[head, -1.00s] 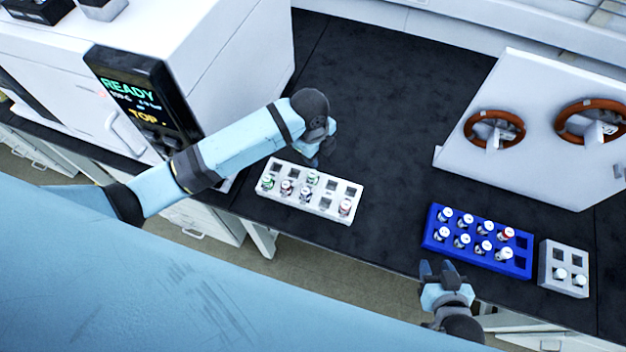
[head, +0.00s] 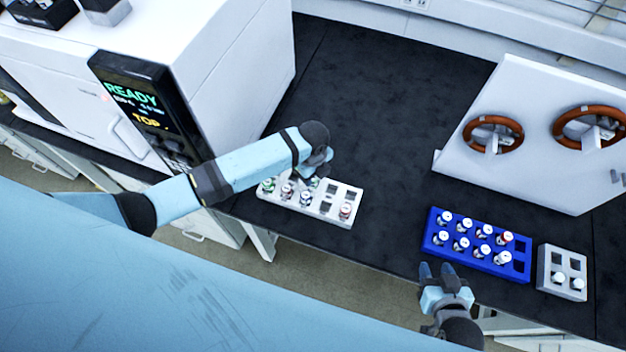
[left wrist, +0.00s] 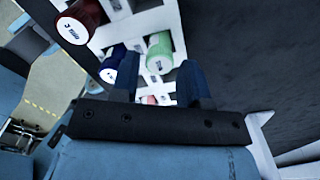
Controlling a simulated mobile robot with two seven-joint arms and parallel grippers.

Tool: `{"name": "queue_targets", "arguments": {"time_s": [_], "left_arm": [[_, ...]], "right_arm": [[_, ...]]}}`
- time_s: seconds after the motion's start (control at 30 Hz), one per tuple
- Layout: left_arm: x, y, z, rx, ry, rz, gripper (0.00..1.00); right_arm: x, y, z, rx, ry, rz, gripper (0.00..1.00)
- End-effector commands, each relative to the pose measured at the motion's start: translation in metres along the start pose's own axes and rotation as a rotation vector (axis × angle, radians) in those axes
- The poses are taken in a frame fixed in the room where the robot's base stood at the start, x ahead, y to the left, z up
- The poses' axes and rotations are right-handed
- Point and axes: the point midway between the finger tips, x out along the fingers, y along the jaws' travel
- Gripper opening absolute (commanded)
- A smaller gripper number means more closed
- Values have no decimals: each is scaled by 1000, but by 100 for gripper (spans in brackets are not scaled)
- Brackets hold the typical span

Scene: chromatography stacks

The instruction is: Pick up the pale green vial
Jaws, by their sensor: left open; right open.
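The pale green vial (left wrist: 160,50) stands in the white rack (left wrist: 180,35) in the left wrist view. It shows just ahead of the fingertips of my left gripper (left wrist: 163,72), which is open and empty, between the lines of its two fingers. In the head view my left gripper (head: 315,172) is low over the back edge of the white rack (head: 328,217) and partly covers a vial there. Several vials stand in that rack. My right gripper (head: 436,268) is open and empty, in front of the blue rack.
A dark red vial (left wrist: 77,22) and a dark blue vial (left wrist: 113,66) stand close by in the white rack. A blue rack (head: 470,262) with several white-capped vials and a grey block (head: 548,277) are at right. A white instrument (head: 225,75) stands left.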

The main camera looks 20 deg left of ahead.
Motion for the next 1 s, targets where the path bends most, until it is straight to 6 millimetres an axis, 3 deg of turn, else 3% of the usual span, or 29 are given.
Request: {"name": "queue_targets", "arguments": {"time_s": [0.2,0.43,0.6,1.0], "left_arm": [[23,0,0,-1,0,-1,42],[24,0,0,0,-1,-2,42],[24,0,0,-1,-1,-1,6],[18,0,1,-1,-1,-2,6]], "right_arm": [[-2,1,-3,-1,2,2,43],[-2,1,-4,0,3,2,43],[-3,1,-4,0,3,2,43],[-3,1,-4,0,3,2,43]]}}
